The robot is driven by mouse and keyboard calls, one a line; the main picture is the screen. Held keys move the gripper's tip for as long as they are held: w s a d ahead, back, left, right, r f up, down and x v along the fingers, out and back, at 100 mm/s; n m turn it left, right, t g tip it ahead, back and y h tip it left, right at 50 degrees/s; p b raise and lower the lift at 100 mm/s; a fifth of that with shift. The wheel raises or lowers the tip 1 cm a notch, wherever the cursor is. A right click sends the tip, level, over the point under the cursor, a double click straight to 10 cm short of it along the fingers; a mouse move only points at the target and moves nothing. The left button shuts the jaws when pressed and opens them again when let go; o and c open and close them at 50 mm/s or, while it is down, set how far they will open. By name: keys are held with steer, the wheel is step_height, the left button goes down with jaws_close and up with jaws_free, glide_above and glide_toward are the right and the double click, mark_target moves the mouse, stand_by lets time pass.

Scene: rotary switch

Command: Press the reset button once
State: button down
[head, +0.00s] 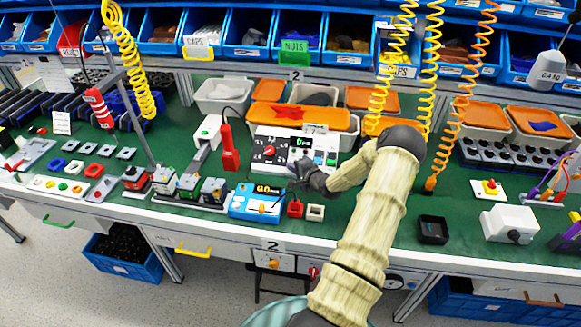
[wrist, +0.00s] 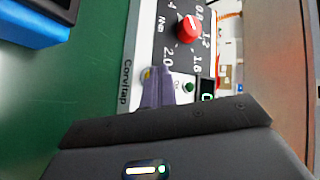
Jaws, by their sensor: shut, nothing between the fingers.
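The white control box (head: 262,133) stands on the green bench in the head view. Its dark panel has a red rotary knob (head: 269,151) and a small lit display (head: 303,142). In the wrist view the red knob (wrist: 188,28) sits among printed scale numbers. A small yellow round part (wrist: 147,73) shows by my fingertips, and a green round button (wrist: 188,87) is right of them. I cannot read which one is marked reset. My gripper (wrist: 158,72) is shut and empty, its tips over the panel's lower edge; contact cannot be told. It also shows in the head view (head: 296,168).
A blue box with a display (head: 256,203) stands in front of the control box. Orange-lidded bins (head: 300,116) stand behind.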

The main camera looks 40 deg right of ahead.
steer(key=shift+s+a+r+p, duration=0.35)
steer(key=shift+a+r+p, duration=0.05)
steer(key=shift+r+p, duration=0.2)
steer(key=s+a+r+p, duration=0.2)
steer(key=r+p, duration=0.1)
steer(key=shift+s+a+r, duration=0.15)
steer(key=shift+a+r, duration=0.05)
steer(key=shift+a, duration=0.15)
stand_by(0.3)
stand_by(0.7)
